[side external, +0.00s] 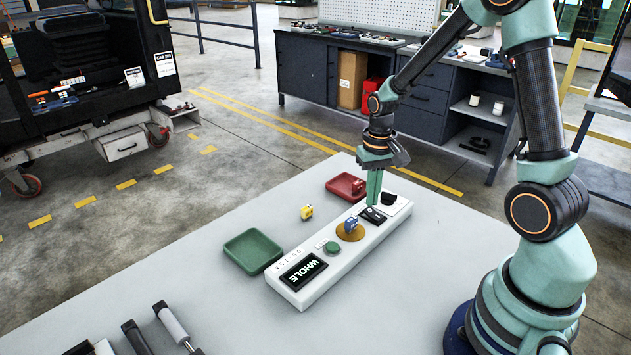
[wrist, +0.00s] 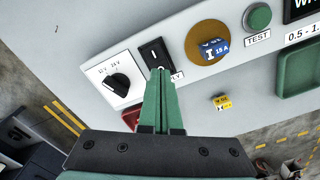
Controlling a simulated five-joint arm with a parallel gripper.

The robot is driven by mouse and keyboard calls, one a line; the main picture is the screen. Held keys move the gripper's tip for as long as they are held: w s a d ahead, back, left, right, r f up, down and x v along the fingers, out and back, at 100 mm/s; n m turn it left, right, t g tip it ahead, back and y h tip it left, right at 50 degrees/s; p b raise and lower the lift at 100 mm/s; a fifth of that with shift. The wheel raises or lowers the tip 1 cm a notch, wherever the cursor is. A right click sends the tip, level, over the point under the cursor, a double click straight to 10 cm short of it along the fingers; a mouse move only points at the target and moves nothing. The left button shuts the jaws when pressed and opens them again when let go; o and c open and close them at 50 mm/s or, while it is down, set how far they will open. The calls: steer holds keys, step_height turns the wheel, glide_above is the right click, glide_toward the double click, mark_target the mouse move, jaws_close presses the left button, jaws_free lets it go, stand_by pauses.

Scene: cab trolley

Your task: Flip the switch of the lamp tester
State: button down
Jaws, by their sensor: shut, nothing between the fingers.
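The lamp tester (side external: 318,262) is a long white box on the table. Its display reads WHOLE. Its black switch (wrist: 154,52) sits between the rotary knob and the brown disc, and also shows in the side external view (side external: 373,215). My gripper (wrist: 161,74) is shut and empty, with its green fingertips at the near end of the switch and covering part of it. In the side external view my gripper (side external: 374,200) points down at the switch. I cannot tell whether the tips touch it. A blue fuse (wrist: 214,48) lies on the brown disc (wrist: 197,33).
The black knob (wrist: 119,84) and the green TEST button (wrist: 259,16) flank the switch and disc. A green tray (side external: 253,251), a red tray (side external: 345,186) holding a red piece, and a yellow fuse (side external: 307,212) lie beside the tester. Tools lie at the table's front left.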

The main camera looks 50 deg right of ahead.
mark_target(370, 211)
steer(key=shift+f, duration=1)
stand_by(0.4)
steer(key=shift+r, duration=3.55)
steer(key=shift+r, duration=0.1)
steer(key=s+a+r+n+t, duration=0.2)
steer(key=s+a+r+n, duration=0.1)
steer(key=a+r, duration=0.3)
steer(key=s+a+r+n+t, duration=0.3)
steer(key=a+r, duration=0.2)
steer(key=r, duration=0.2)
steer(key=shift+s+a+t, duration=0.3)
steer(key=shift+s+a, duration=0.1)
